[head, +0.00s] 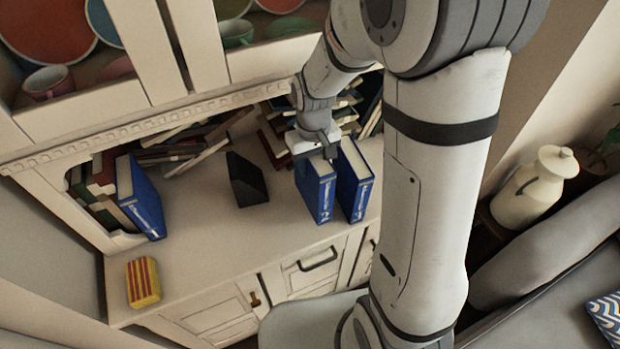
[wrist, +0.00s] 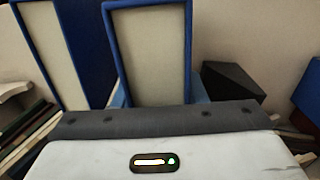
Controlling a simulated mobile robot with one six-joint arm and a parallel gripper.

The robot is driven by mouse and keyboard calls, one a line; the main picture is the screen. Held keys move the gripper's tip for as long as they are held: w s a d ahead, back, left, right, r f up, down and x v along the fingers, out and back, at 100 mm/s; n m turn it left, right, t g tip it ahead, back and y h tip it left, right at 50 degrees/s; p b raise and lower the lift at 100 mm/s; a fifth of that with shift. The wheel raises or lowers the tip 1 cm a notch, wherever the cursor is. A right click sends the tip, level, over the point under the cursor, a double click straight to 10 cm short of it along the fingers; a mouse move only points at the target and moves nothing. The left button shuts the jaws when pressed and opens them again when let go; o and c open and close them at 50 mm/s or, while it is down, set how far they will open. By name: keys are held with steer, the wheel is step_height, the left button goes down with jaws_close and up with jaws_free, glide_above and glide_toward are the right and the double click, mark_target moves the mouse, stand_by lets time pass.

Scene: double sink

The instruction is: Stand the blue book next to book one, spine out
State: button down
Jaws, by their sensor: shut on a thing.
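A blue book (head: 316,196) stands upright on the cabinet top, its lettered spine facing the front edge. My gripper (head: 318,155) is shut on its top from above. In the wrist view this held book (wrist: 147,52) shows its pale page block and blue covers rising beyond the gripper (wrist: 150,112). A second blue book (head: 356,184) stands upright just to its right, also spine out, with a narrow gap between them. It is at the left in the wrist view (wrist: 62,52). The spine numbers are too small to read surely.
A black wedge-shaped block (head: 246,180) stands left of the held book. A third blue book (head: 140,198) leans beside several books at the far left. A red and yellow striped box (head: 143,282) is near the front left. Piled books lie behind; the middle top is clear.

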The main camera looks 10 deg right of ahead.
steer(key=shift+f+p, duration=0.3)
steer(key=shift+f, duration=2.1)
steer(key=shift+f, duration=0.2)
steer(key=c, duration=0.9)
jaws_free()
steer(key=shift+s, duration=0.1)
steer(key=shift+r, duration=0.15)
